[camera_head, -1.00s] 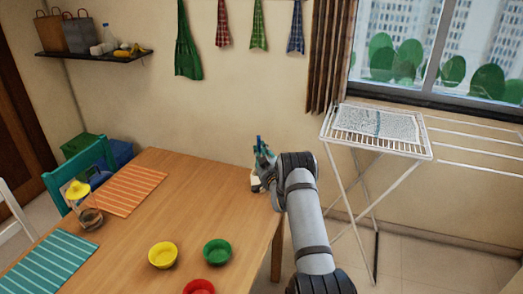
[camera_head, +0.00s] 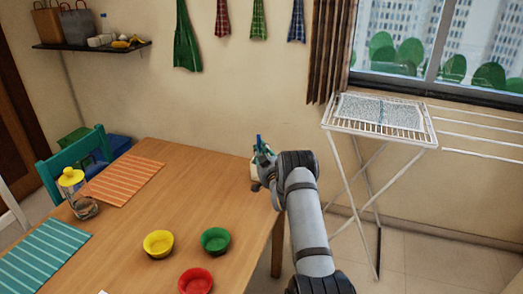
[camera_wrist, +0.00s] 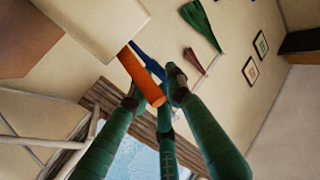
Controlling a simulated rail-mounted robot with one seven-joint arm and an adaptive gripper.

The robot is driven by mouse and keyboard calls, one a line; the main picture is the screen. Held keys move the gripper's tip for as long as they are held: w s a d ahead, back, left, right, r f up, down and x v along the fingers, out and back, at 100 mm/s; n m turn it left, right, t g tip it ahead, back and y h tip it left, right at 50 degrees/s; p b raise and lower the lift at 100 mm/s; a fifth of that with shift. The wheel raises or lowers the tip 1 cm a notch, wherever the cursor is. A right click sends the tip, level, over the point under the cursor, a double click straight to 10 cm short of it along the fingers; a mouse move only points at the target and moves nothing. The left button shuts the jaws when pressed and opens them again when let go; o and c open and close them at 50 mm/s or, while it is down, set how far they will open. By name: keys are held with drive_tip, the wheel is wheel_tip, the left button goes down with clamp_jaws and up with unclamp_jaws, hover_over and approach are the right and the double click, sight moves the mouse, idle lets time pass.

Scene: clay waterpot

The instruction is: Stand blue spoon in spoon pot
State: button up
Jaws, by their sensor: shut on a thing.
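My gripper (camera_head: 262,156) is at the far right corner of the table, with its green fingers shut on the blue spoon. In the head view, a short blue end of the spoon (camera_head: 259,142) stands up above the fingers. In the wrist view, a blue strip of the spoon (camera_wrist: 148,60) shows at the fingertips (camera_wrist: 160,90), partly behind an orange handle. A cream pot, seemingly the spoon pot (camera_wrist: 100,22), is close by; it shows in the head view (camera_head: 255,171) just below the gripper, partly hidden. I cannot tell whether the spoon is inside it.
The orange handle (camera_wrist: 140,74) sticks out beside the pot. Yellow (camera_head: 158,244), green (camera_head: 215,240) and red (camera_head: 196,281) bowls stand nearer on the table (camera_head: 190,195). A glass jar with yellow on top (camera_head: 84,207) stands left. A drying rack (camera_head: 378,122) is to the right.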

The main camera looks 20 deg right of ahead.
drive_tip(key=o, duration=0.9)
drive_tip(key=shift+o, duration=0.2)
wheel_tip(320, 180, up, 10)
idle(0.4)
wheel_tip(320, 180, down, 10)
drive_tip(key=shift+r, duration=0.1)
wheel_tip(320, 180, up, 2)
drive_tip(key=p, duration=0.3)
drive_tip(key=shift+r, duration=0.1)
drive_tip(key=shift+r+p, duration=0.8)
drive_tip(key=shift+p, duration=0.1)
